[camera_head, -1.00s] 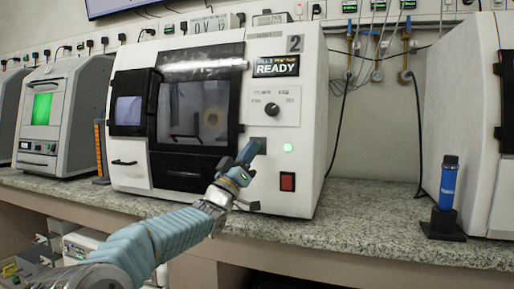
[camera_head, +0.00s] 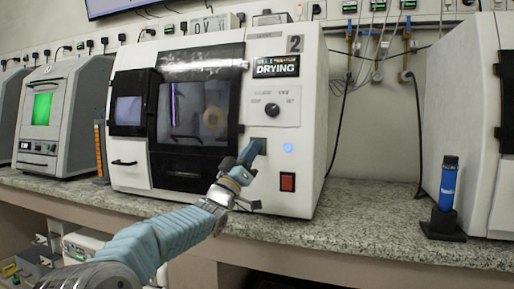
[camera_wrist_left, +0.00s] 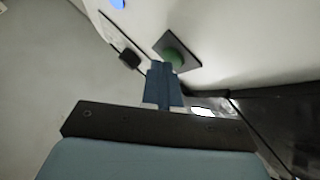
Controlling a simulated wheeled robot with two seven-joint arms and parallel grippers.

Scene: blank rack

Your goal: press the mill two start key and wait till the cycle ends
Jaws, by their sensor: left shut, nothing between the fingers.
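Mill two (camera_head: 225,120) is a white machine marked "2" on the granite bench. Its display (camera_head: 277,66) reads "DRYING", and the small lamp (camera_head: 288,148) below is blue. A purple light strip shows behind its dark door window (camera_head: 195,110). My left gripper (camera_head: 256,146) is shut and empty, its tips at the start key area of the front panel. In the left wrist view the green start key (camera_wrist_left: 173,57) on a dark square plate lies right at the blue fingertips (camera_wrist_left: 165,70); I cannot tell whether they touch. My right gripper is not in view.
A red switch (camera_head: 287,182) sits below the lamp, and a knob (camera_head: 272,109) above. A blue bottle (camera_head: 448,185) stands in a black holder at right. Another machine (camera_head: 55,115) with a green screen is at left. The bench (camera_head: 360,215) between is clear.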

